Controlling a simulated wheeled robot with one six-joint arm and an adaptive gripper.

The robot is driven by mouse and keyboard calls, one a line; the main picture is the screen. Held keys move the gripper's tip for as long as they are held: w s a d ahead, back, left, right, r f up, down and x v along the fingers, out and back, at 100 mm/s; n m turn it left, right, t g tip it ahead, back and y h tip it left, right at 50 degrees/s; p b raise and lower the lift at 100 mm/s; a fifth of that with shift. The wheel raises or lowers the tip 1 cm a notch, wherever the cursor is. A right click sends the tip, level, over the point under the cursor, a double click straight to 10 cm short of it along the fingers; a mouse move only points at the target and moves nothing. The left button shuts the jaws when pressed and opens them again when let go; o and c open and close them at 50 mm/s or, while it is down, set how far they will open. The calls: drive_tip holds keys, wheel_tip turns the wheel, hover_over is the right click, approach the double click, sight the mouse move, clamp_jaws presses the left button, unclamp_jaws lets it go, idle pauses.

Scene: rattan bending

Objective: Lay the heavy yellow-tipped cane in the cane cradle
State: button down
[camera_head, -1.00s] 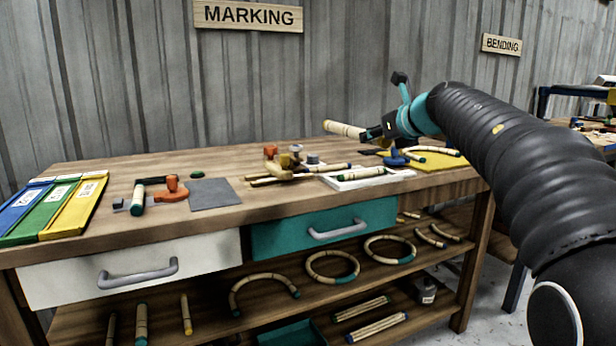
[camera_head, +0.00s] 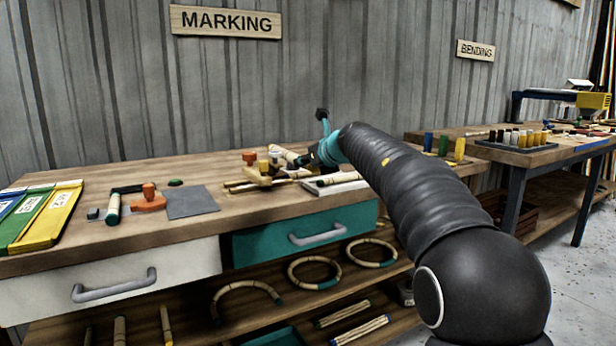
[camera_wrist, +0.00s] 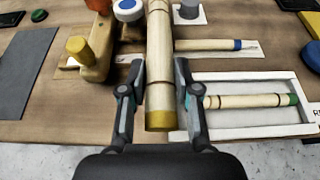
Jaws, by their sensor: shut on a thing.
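My gripper (camera_wrist: 158,80) is shut on a thick pale cane (camera_wrist: 160,42) with a yellow tip. In the wrist view the cane runs up the middle between my fingers, its yellow end towards me and its far end out of frame. In the head view part of the cane (camera_head: 289,153) shows over the back of the marking bench, beside my teal wrist; my fingers are hidden there. I cannot tell which bench item is the cane cradle.
A wooden fixture with coloured knobs (camera_wrist: 97,66) stands left of the cane. A white tray (camera_wrist: 252,130) with a green-tipped cane lies right. A blue-banded cane (camera_wrist: 213,45) lies above it. A grey mat (camera_head: 192,202) and coloured boards (camera_head: 48,220) lie left on the bench.

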drive_tip(key=shift+f+b, duration=0.7)
drive_tip(key=shift+f, duration=1.1)
drive_tip(key=shift+f, duration=0.2)
drive_tip(key=c, duration=0.8)
unclamp_jaws()
drive_tip(key=shift+r, duration=0.25)
drive_tip(key=v, duration=1.2)
drive_tip(key=shift+f, duration=0.1)
